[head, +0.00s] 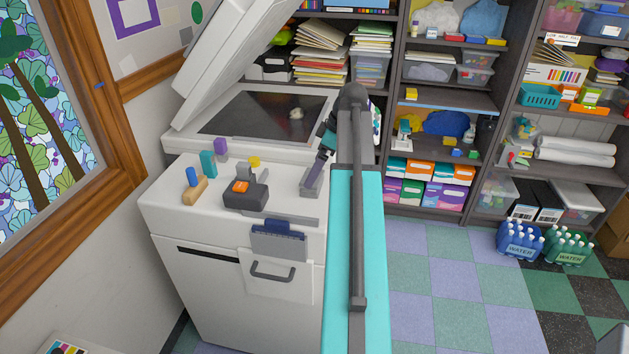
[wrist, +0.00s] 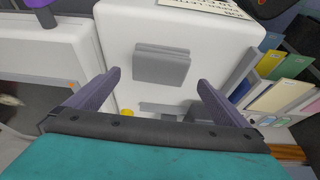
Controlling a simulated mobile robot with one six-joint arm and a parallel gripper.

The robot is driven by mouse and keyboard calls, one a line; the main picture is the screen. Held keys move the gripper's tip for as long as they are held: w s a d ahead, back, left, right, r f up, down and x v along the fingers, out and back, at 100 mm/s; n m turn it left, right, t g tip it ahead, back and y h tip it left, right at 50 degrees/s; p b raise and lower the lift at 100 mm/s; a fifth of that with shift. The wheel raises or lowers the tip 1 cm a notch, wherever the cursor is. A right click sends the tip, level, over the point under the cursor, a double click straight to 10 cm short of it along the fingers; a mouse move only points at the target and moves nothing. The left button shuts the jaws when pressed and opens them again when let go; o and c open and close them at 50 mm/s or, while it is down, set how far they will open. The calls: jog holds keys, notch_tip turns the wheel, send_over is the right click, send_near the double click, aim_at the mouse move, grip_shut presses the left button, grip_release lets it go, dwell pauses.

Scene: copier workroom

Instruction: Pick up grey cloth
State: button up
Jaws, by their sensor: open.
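A grey folded cloth (wrist: 162,65) lies flat on a white surface in the wrist view, ahead of my gripper and between its fingers as seen from there. My gripper (wrist: 158,79) is open, with one purple-grey finger on each side and nothing between them. In the head view my gripper (head: 322,152) is over the right part of the copier, partly hidden by my arm. I cannot pick out the cloth for sure in the head view. How high the fingers are above the cloth is hard to tell.
The copier (head: 200,265) has its lid (head: 235,50) raised over the dark glass (head: 262,116). On its front ledge stand a stamp-like wooden piece (head: 194,191), a teal block (head: 208,163) and a dark device with an orange top (head: 245,196). Full shelves (head: 449,107) stand behind.

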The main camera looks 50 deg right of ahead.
jog(key=shift+f, duration=0.1)
jog(key=shift+p+x, duration=1)
jog(key=shift+x, duration=0.35)
jog(key=shift+p+x, duration=0.3)
jog(key=shift+x, duration=0.9)
jog(key=shift+s+d, duration=0.1)
jog(key=shift+s, duration=0.05)
jog(key=shift+c, duration=0.3)
jog(key=c, duration=1.1)
